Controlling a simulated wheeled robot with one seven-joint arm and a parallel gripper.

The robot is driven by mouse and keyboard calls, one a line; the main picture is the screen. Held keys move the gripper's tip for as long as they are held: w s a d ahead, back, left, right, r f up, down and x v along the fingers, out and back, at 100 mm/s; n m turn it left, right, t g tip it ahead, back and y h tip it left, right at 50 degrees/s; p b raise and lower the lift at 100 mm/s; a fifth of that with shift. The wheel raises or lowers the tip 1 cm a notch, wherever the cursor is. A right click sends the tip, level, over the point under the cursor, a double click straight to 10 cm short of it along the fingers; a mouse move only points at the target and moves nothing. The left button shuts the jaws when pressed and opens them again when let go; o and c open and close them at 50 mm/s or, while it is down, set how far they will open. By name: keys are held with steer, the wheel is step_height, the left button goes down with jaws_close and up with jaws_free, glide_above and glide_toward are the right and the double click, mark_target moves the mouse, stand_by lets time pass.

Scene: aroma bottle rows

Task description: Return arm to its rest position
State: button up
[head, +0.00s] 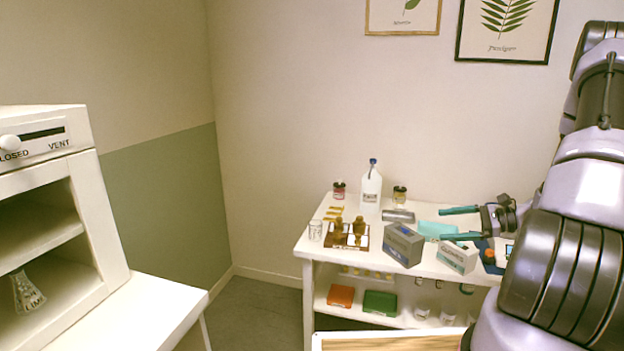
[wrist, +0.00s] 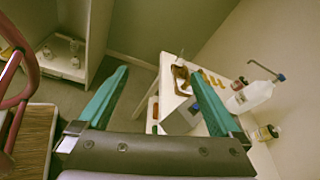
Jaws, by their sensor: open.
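My gripper (head: 460,224) has teal fingers and is open and empty. In the head view it is raised in front of the right part of the white table (head: 312,246), pointing left. In the wrist view its two fingers (wrist: 158,100) are spread wide with nothing between them. Small brown bottles (head: 359,228) stand on a brown and white board (head: 336,240) at the table's left part. In the wrist view a brown bottle (wrist: 180,72) shows on the table beyond the right finger.
A white bottle (head: 371,188) stands at the table's back. Grey (head: 404,243) and white (head: 457,256) boxes stand near the front edge. A white cabinet (head: 100,225) with a flask (head: 27,292) is at left. Open floor (head: 255,315) lies between cabinet and table.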

steer(key=s+a+r+n+h, duration=0.4)
steer(key=s+r, duration=0.2)
steer(key=r, duration=0.4)
steer(key=s+a+r+n+t+h, duration=0.1)
steer(key=s+a+r+n+h, duration=0.2)
steer(key=s+r, duration=0.4)
steer(key=s+a+r+n+h, duration=0.4)
steer(key=s+a+r+n, duration=0.2)
steer(key=r, duration=0.9)
steer(key=shift+s+n+h, duration=0.25)
steer(key=shift+n+h, duration=0.05)
steer(key=shift+n, duration=0.3)
